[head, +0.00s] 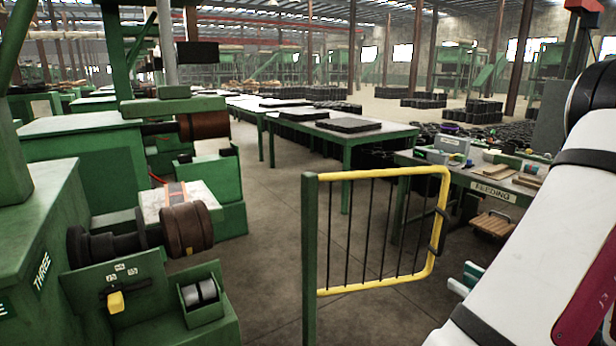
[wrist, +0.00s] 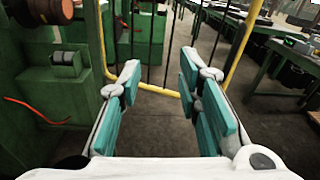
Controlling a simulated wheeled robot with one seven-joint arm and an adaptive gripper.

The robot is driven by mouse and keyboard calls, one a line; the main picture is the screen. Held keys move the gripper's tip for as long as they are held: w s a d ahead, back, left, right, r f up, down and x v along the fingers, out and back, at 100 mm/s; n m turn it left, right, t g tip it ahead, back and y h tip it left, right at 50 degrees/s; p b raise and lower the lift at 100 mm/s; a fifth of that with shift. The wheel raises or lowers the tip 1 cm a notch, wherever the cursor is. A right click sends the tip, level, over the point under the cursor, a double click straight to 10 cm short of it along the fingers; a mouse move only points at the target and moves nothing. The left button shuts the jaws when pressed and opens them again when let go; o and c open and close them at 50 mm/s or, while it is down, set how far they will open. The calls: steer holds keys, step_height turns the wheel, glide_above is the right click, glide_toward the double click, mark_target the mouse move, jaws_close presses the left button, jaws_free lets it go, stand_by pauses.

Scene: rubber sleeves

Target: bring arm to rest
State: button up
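My gripper (wrist: 160,90) shows in the wrist view with its two teal-padded fingers well apart and nothing between them. The fingers point toward the yellow-framed gate, with bare floor seen through the gap. In the head view my white arm fills the right side, and part of a teal finger pad (head: 468,278) shows at its left edge, low beside the gate. The rest of the gripper is hidden behind the arm there.
The yellow gate (head: 381,174) on a green post stands ahead. A green machine marked THREE (head: 42,270), with brown rollers (head: 186,229), is at left. A bench marked FEEDING (head: 492,192) is at right.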

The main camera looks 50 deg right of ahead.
steer(key=w+a+r+n+g+y+p, duration=0.1)
steer(key=w+a+r+n+g+y, duration=0.2)
steer(key=w+a+n+y, duration=0.55)
steer(key=w+a+r+n+g+y+p, duration=0.1)
steer(key=w+a+r+n+g+y, duration=0.2)
steer(key=w+a+n+y, duration=0.5)
steer(key=s+a+r+n+g+h+p, duration=0.1)
steer(key=a+r+n+g+h, duration=0.2)
steer(key=a+n, duration=0.7)
steer(key=s+a+r+n+g+h+p, duration=0.1)
steer(key=a+r+n+g+h, duration=0.2)
steer(key=a+n+h, duration=0.4)
steer(key=a+r+n, duration=0.1)
steer(key=a+n, duration=0.2)
steer(key=n, duration=0.2)
steer(key=shift+a+r+h+p, duration=0.25)
steer(key=shift+a+h+p, duration=0.05)
steer(key=shift+h+p, duration=0.1)
